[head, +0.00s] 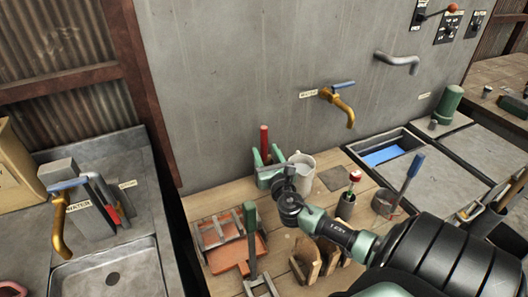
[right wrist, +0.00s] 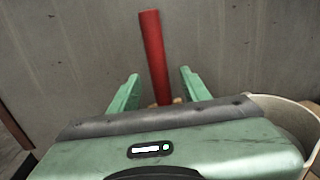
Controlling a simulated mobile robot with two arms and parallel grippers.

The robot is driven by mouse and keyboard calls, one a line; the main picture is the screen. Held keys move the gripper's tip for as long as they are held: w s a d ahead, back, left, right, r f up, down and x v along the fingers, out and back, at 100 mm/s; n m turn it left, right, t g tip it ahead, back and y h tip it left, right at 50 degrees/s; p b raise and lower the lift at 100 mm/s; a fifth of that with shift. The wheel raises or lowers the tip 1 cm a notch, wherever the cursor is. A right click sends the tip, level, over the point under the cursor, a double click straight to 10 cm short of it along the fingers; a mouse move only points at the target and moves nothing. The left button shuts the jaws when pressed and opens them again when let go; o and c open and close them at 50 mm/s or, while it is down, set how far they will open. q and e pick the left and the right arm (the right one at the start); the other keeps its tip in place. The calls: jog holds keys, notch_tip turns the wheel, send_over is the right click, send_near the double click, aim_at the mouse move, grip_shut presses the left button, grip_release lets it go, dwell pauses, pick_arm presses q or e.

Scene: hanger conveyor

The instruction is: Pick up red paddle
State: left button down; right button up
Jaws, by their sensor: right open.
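The red paddle's upright red handle (head: 264,140) stands at the back of the wooden workbench, close to the grey wall. In the right wrist view, the red handle (right wrist: 153,52) leans slightly left and rises between the fingers; its lower end is largely hidden behind the gripper body. My right gripper (head: 266,153) is at the handle, with its green fingers apart on either side. In the wrist view the gripper (right wrist: 159,76) is open, with a gap visible on both sides of the handle. My left gripper is not in view.
A pale pitcher (head: 302,172) stands just right of my right gripper. A green-handled tool (head: 251,240) and an orange tray (head: 222,258) are in front. A brass tap (head: 338,103) juts from the wall. A blue-handled tool (head: 411,172) stands to the right.

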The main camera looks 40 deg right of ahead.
jog(key=x, duration=0.3)
jog(key=shift+f, duration=0.1)
jog(key=shift+s, duration=0.15)
jog(key=c, duration=0.4)
grip_shut()
